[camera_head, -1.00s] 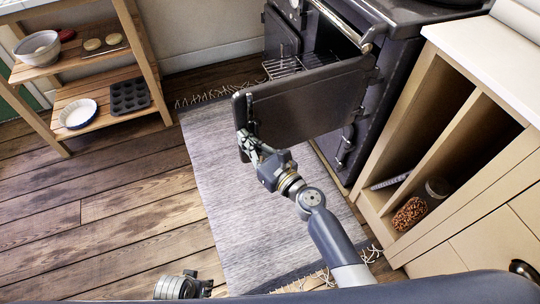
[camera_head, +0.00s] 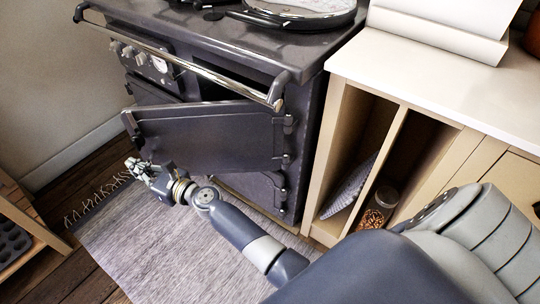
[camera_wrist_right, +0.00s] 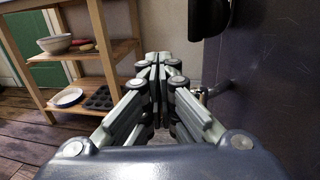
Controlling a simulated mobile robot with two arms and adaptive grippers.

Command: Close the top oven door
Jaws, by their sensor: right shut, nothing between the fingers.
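The top oven door (camera_head: 210,137) is a dark metal panel on the front of the dark range cooker (camera_head: 245,45). It is hinged at its right side and stands partly open, with a dark gap above it. My right gripper (camera_head: 133,164) is shut and empty, just below the door's free left end. I cannot tell whether it touches the door. In the right wrist view, the shut fingers (camera_wrist_right: 156,62) point forward and a dark door panel (camera_wrist_right: 265,90) fills the right side. My left gripper is not in view.
A chrome rail (camera_head: 185,62) runs across the cooker front above the door. A cream cabinet (camera_head: 317,165) with open slots stands close on the right. A wooden shelf unit (camera_head: 30,235) is at the lower left. A grey rug (camera_head: 150,240) covers the floor before the cooker.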

